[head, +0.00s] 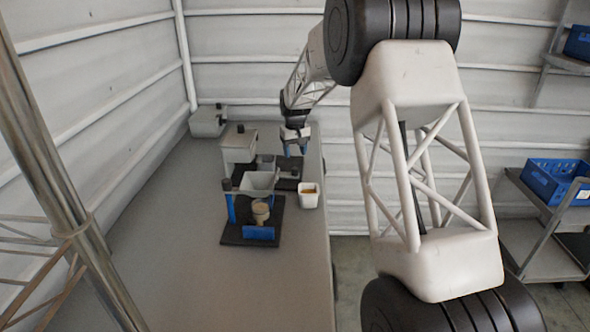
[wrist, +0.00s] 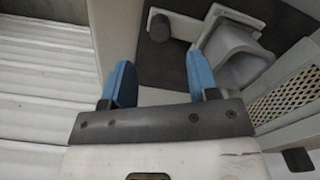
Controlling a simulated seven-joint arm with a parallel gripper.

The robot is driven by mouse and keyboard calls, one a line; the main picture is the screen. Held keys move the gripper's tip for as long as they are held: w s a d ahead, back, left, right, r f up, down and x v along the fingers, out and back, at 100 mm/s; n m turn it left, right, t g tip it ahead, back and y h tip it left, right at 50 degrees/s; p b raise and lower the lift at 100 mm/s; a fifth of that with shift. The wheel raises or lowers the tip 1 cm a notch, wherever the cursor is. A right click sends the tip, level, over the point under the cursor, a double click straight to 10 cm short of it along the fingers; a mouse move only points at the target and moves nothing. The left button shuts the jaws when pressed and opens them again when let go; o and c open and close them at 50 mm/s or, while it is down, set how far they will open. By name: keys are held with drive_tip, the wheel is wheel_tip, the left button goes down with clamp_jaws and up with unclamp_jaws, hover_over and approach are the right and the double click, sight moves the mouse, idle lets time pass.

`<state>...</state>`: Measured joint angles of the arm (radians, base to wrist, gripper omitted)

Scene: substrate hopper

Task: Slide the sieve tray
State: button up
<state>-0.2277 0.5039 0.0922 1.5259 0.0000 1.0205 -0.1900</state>
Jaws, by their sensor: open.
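My gripper (wrist: 158,80) is open, with its two blue fingers apart and nothing between them. In the head view my gripper (head: 295,151) hangs over the back right part of the bench, by a dark-based machine. A tan perforated mesh in a pale frame (wrist: 284,97), likely the sieve tray, shows at the right of the wrist view, beside the right finger and apart from it. I cannot make it out in the head view. A dark plate (wrist: 190,75) lies beyond the fingertips, with a black round knob (wrist: 160,27) and a grey square-mouthed part (wrist: 236,58) on it.
A stand with a grey hopper (head: 257,182), a tan-filled cup (head: 261,211) and a blue block (head: 258,233) is on the bench (head: 190,270). A white pot with orange contents (head: 308,196) stands near the right edge. A grey box (head: 208,122) sits behind. The front bench is clear.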

sight(295, 168)
drive_tip(key=shift+f, duration=0.1)
idle(0.3)
drive_tip(key=shift+f, duration=3.8)
